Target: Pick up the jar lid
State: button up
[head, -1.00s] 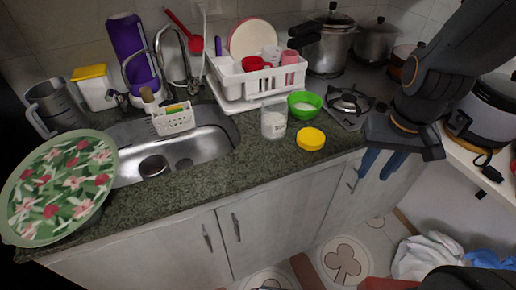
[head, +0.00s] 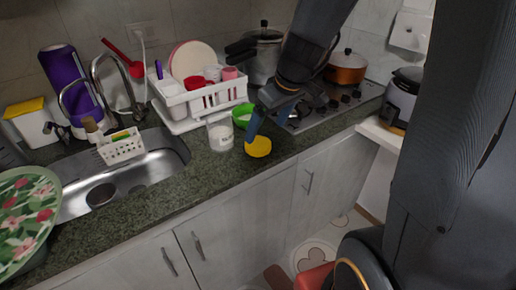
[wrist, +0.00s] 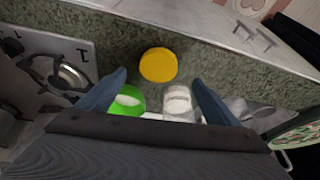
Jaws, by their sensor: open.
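The yellow jar lid (head: 258,147) lies flat on the dark green stone counter near its front edge. It also shows in the wrist view (wrist: 158,65), beyond my fingertips and about midway between them. My gripper (wrist: 158,85) is open and empty, with its blue fingers spread wide. In the head view my gripper (head: 252,126) is above and just behind the lid; whether a finger touches it I cannot tell. The clear jar with white contents (head: 221,135) stands left of the lid, and it also shows in the wrist view (wrist: 177,99).
A green bowl (head: 242,115) stands close behind the lid, partly hidden by my gripper. A white dish rack (head: 200,99) is behind the jar. A stove (head: 335,106) is to the right and the sink (head: 125,181) to the left. The counter's front edge is close to the lid.

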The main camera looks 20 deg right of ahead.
aim_at(258, 143)
jog(key=shift+w+d, duration=0.1)
jog(key=shift+w, duration=0.25)
jog(key=shift+w+f, duration=0.15)
jog(key=shift+f, duration=0.15)
jog(key=shift+x, duration=3.5)
jog(key=c, duration=1.1)
jog(key=shift+r, duration=0.1)
jog(key=shift+c, duration=0.2)
